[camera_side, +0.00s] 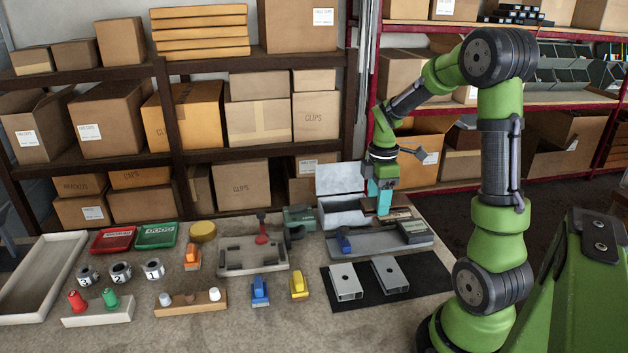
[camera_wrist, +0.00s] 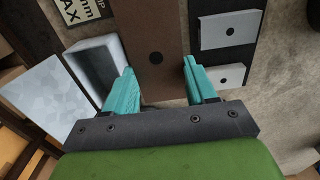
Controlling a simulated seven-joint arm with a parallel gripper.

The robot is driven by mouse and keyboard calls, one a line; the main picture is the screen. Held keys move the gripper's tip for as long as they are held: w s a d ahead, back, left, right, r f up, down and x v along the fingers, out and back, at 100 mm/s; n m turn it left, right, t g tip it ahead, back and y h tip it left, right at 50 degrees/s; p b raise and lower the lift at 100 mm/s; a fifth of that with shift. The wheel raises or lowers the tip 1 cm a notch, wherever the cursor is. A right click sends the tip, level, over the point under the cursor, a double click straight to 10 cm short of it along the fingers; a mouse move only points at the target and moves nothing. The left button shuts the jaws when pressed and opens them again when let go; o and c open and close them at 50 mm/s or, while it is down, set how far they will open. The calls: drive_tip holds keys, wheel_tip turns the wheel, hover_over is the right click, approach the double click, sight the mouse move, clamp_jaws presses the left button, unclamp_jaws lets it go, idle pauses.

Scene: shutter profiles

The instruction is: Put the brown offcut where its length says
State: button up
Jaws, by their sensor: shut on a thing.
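The brown offcut (camera_wrist: 155,45) is a flat brown length with a dark round hole, seen between my teal fingers in the wrist view. My gripper (camera_wrist: 162,92) is shut on it across its width. In the side view my gripper (camera_side: 383,211) points down at the back right of the bench, by a pale open bin (camera_side: 343,216). Only a bit of brown shows there beside the fingers, and I cannot tell whether the offcut is clear of what lies below. A sign ending in "MAX" (camera_wrist: 85,10) shows beside the bin (camera_wrist: 92,62) in the wrist view.
Two grey profiles (camera_side: 345,281) (camera_side: 390,274) lie on a black mat (camera_side: 430,272) at the front right. A grey fixture with a blue clamp (camera_side: 344,243) and a dark block (camera_side: 414,232) stands just before my gripper. A long pale tray (camera_side: 40,275) is far left.

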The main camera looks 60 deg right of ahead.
sight(339, 188)
idle(0.3)
drive_tip(key=shift+w+a+f, duration=0.15)
drive_tip(key=shift+f, duration=0.15)
drive_tip(key=w+d+r, duration=0.2)
drive_tip(key=w, duration=0.4)
drive_tip(key=w+d+r, duration=0.1)
drive_tip(key=w+d, duration=0.1)
drive_tip(key=w, duration=0.5)
drive_tip(key=shift+s+f, duration=0.15)
drive_tip(key=shift+f, duration=2.9)
